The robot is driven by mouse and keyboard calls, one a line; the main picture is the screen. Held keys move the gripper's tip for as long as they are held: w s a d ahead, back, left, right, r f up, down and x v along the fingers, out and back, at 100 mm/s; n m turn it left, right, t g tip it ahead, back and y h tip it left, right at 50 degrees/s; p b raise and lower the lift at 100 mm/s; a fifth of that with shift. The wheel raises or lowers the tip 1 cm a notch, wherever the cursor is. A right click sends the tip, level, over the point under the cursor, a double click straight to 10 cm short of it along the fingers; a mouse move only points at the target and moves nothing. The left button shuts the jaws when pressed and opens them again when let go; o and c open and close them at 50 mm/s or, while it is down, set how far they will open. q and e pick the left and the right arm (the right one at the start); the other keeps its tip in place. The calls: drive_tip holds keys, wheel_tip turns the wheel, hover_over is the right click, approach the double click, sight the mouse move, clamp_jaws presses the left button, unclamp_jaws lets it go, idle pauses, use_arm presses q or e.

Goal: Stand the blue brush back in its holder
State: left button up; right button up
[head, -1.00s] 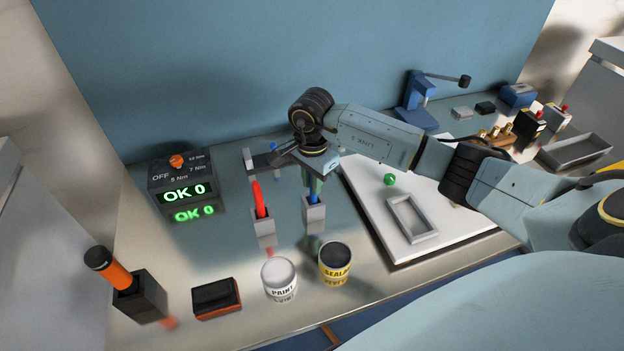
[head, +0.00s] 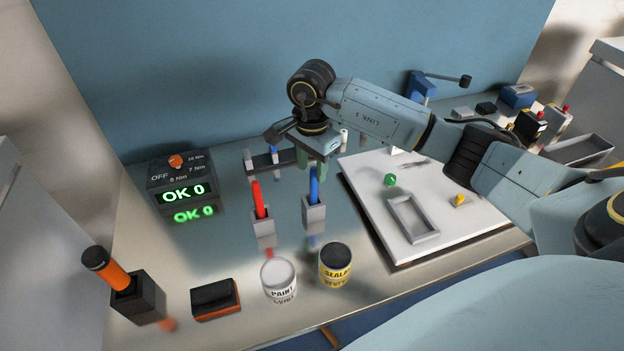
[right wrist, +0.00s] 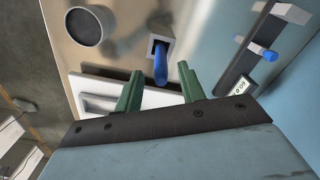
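The blue brush (head: 314,184) stands upright in its grey square holder (head: 315,213), beside the red brush (head: 257,197) in its own holder. The right wrist view also shows the blue brush (right wrist: 161,68) with its lower end inside the holder (right wrist: 153,42). My right gripper (head: 312,164) is behind and above the blue brush in the head view. In the right wrist view its green fingers (right wrist: 158,85) are spread apart and empty, with the brush beyond them, apart from both. My left gripper is not in view.
Paint (head: 279,279) and sealant (head: 335,264) cans stand in front of the holders. A white board (head: 465,223) with a grey frame (head: 412,217) lies to the right. A dark rack (head: 262,162) stands behind. The torque display (head: 183,180) is at left.

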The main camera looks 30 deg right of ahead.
wheel_tip(320, 180, up, 7)
drive_tip(key=shift+b, duration=0.45)
